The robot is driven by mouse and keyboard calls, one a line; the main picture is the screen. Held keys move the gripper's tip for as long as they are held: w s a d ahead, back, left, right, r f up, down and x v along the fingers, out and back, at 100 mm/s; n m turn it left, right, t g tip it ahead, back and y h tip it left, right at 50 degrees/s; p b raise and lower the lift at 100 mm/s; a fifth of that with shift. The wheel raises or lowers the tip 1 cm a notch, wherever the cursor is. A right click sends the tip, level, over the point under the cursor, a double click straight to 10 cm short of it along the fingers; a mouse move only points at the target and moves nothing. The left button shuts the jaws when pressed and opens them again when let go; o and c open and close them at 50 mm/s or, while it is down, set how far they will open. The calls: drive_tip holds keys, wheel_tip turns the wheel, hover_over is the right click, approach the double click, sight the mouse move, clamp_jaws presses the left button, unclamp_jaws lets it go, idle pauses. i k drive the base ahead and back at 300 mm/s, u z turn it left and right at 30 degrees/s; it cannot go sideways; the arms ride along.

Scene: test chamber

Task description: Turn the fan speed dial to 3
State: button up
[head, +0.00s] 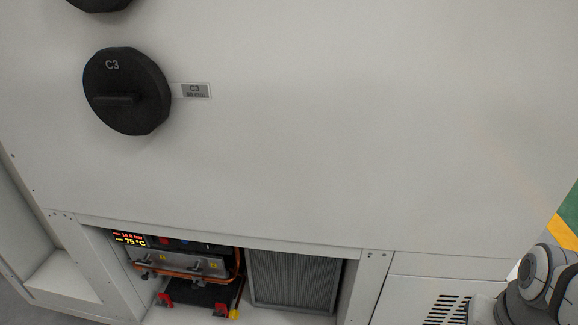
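I cannot make out a dial marked as fan speed in the head view. A large round black cap or knob (127,91) marked C3, with a raised bar across it, sits on the upper left of a pale grey cabinet panel (330,140). A small label (194,91) beside it also reads C3. Small red and blue parts (165,240) show at the top of a recess below, too small to identify. Part of my arm (545,285) shows at the lower right; my gripper is not in view.
The recess holds a lit display (129,239) reading about 76 °C, orange pipes (190,274) and red parts (166,299). A grey finned grille (292,281) stands to its right. A slotted vent (448,309) is near my arm. The panel's middle is bare.

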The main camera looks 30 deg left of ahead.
sight(208, 247)
drive_tip(key=z, duration=0.1)
drive_tip(key=k, duration=0.9)
drive_tip(key=u, duration=1.8)
drive_tip(key=i, duration=0.5)
drive_tip(key=z, duration=0.05)
